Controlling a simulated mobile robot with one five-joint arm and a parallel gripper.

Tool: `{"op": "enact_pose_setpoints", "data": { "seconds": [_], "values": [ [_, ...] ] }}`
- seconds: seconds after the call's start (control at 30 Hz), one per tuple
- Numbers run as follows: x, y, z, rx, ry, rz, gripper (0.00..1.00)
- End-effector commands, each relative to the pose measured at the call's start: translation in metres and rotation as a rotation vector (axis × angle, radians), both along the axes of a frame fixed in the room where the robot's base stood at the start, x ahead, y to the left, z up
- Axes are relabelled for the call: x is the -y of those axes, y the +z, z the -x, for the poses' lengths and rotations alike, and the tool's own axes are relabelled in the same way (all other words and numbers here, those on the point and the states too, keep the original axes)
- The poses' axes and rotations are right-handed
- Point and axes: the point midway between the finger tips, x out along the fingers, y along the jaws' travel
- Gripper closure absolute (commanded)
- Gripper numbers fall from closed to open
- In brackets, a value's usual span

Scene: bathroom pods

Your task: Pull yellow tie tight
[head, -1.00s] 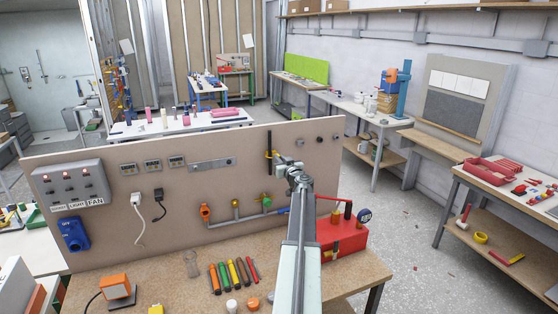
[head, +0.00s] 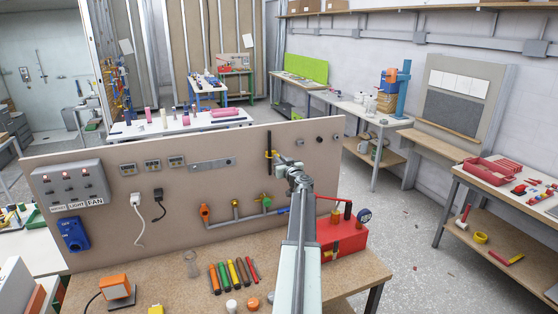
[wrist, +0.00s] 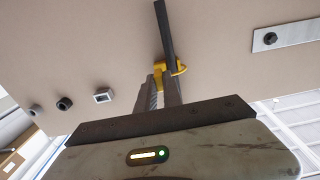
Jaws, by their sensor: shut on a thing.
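The yellow tie (wrist: 180,68) loops around a dark rod (wrist: 165,30) on the beige board in the wrist view. In the head view the yellow tie (head: 269,154) is a small spot on the upright dark rod (head: 269,142), right of the board's middle. My gripper (wrist: 160,75) is shut on the tie's yellow end, close to the rod; it also shows in the head view (head: 276,159). The part of the tie between my fingers is mostly hidden. I cannot tell how snug the loop sits on the rod.
A metal strip with a bolt (wrist: 285,35) and several small fittings (wrist: 65,103) are on the board beside the rod. Below are pipes with coloured valves (head: 240,213) and a red tank with a gauge (head: 342,236). The bench front (head: 180,290) holds coloured sticks and caps.

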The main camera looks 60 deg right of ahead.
Motion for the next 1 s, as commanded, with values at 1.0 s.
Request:
{"op": "enact_pose_setpoints", "data": {
  "seconds": [1.0],
  "values": [
    [-0.028, 0.0, 0.036, -0.001, 0.001, 0.0, 0.67]
  ]
}}
